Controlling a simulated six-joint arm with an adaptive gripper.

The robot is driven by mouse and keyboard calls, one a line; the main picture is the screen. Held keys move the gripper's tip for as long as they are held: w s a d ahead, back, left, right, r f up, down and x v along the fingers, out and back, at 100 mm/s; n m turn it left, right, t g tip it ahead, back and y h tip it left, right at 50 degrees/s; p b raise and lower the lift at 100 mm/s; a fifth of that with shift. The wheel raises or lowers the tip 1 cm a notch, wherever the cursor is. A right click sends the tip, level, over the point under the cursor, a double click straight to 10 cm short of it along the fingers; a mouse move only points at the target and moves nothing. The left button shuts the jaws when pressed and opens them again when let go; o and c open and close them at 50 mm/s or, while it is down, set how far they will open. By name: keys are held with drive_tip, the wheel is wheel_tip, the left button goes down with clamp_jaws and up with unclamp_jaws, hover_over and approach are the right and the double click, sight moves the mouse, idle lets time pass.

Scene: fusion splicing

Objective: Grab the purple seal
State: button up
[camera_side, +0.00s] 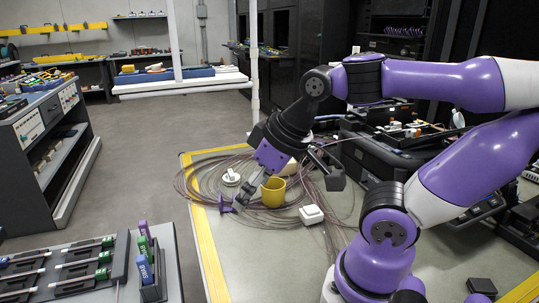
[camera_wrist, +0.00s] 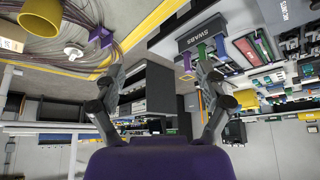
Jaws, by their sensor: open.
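The purple seal (camera_side: 227,205) is a small purple piece near the yellow-edged left side of the work surface, left of a yellow cup (camera_side: 273,192). In the wrist view, the purple seal (camera_wrist: 101,37) lies at the upper left, beyond and outside the left finger. My gripper (camera_side: 249,187) is above the surface, just up and right of the seal in the side view, tilted down to the left. In the wrist view my gripper (camera_wrist: 160,72) has its two fingers spread wide with nothing between them. Some of the seal's shape is too small to make out.
Thin cable coils (camera_side: 205,187) spread around the cup and seal. A white round piece (camera_side: 231,177) and a white box (camera_side: 311,214) lie nearby. A swabs box (camera_wrist: 200,28) shows at the top of the wrist view. The front of the surface is mostly clear.

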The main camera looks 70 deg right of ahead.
drive_tip(key=n+g+y, duration=0.2)
drive_tip(key=n, duration=0.4)
approach(234, 196)
wheel_tip(234, 196, down, 4)
drive_tip(key=shift+w+a+r, duration=0.1)
drive_tip(key=shift+w+r, duration=0.05)
drive_tip(key=shift+r, duration=0.05)
drive_tip(key=x, duration=0.5)
drive_tip(key=shift+w+a+f, duration=0.15)
drive_tip(key=shift+w+a, duration=0.15)
drive_tip(key=shift+w, duration=0.05)
drive_tip(key=c, duration=1.2)
